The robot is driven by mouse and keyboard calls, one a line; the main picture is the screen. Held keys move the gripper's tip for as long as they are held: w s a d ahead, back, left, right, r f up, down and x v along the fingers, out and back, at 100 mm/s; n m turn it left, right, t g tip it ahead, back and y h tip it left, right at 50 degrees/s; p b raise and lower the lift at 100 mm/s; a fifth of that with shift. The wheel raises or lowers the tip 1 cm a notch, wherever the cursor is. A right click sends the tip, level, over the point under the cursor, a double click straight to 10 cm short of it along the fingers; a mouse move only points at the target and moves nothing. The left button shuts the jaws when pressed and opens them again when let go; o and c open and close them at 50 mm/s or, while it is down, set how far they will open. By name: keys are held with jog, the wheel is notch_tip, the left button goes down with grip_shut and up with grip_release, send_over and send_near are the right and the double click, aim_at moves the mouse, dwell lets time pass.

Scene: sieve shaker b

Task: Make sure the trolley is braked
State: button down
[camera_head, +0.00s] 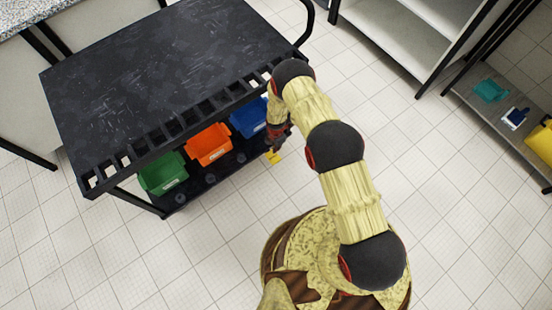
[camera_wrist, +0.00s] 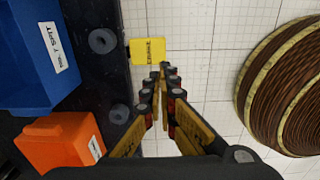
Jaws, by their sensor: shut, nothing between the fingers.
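The trolley (camera_head: 165,75) is black, with a flat top and a lower shelf that also shows in the wrist view (camera_wrist: 100,85). A small yellow tab (camera_head: 273,157) sticks out low at the trolley's near side, toward its right end. In the wrist view the yellow tab (camera_wrist: 147,51) carries small dark lettering that I cannot read. My gripper (camera_wrist: 162,68) is shut and empty, its fingertips right beside the tab's lower edge; I cannot tell whether they touch. My gripper hangs beside the shelf edge in the head view (camera_head: 274,145). The tab's up or down position is unclear.
Green (camera_head: 163,173), orange (camera_head: 208,145) and blue (camera_head: 249,118) bins stand on the lower shelf. A rack (camera_head: 480,100) with a yellow container (camera_head: 541,141) is at right. A speckled counter (camera_head: 25,14) is at upper left. The tiled floor (camera_head: 450,200) is clear in between.

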aim_at(276, 161)
jog(key=shift+f, duration=0.1)
notch_tip(276, 161, down, 14)
jog(key=b, duration=0.6)
dwell(0.4)
